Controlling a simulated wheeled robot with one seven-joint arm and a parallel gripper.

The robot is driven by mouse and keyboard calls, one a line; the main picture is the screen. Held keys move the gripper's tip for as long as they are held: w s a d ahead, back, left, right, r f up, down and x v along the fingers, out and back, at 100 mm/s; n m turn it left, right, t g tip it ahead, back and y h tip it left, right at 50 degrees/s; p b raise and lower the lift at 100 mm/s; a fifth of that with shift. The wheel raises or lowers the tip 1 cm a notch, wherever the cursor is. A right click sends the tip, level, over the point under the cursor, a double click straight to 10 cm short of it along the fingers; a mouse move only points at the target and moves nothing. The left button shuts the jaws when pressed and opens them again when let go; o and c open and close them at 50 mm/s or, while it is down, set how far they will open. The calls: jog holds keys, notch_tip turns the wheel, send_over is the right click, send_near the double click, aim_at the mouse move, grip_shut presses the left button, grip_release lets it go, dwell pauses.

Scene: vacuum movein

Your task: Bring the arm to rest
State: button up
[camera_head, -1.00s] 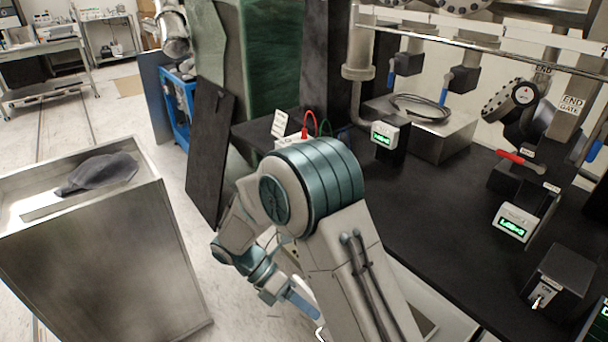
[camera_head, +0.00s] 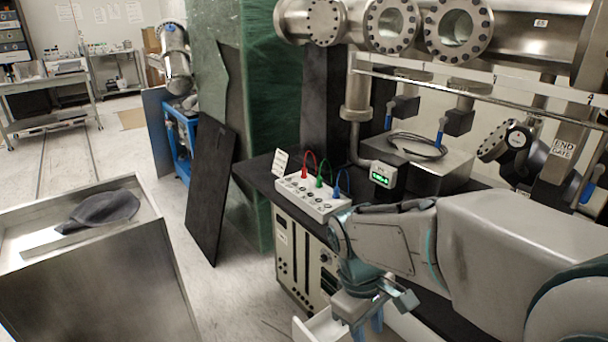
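My arm reaches in from the lower right of the head view, with its forearm lying across the front of the black bench (camera_head: 258,176). My gripper (camera_head: 368,325) hangs at the wrist, pointing down, in front of the bench near the bottom edge. Its blue fingers are partly cut off by the picture's edge, so I cannot tell how far apart they are. No held object shows. Just left of it is a white open drawer or box (camera_head: 312,330), partly out of the picture.
A white box with red, green and blue cables (camera_head: 312,195) stands on the bench, close behind my wrist. A green-lit readout (camera_head: 381,175) is to its right. Below is a rack unit (camera_head: 300,255). A metal bin (camera_head: 100,280) stands left, with clear floor (camera_head: 215,300) between.

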jog(key=s+d+r+m+t+y, duration=0.2)
jog(key=s+d+r+m+t, duration=0.1)
jog(key=m, duration=0.5)
jog(key=shift+s+d+r+t+p, duration=0.2)
jog(key=shift+d+r+t+p, duration=0.25)
jog(key=shift+r+t, duration=0.2)
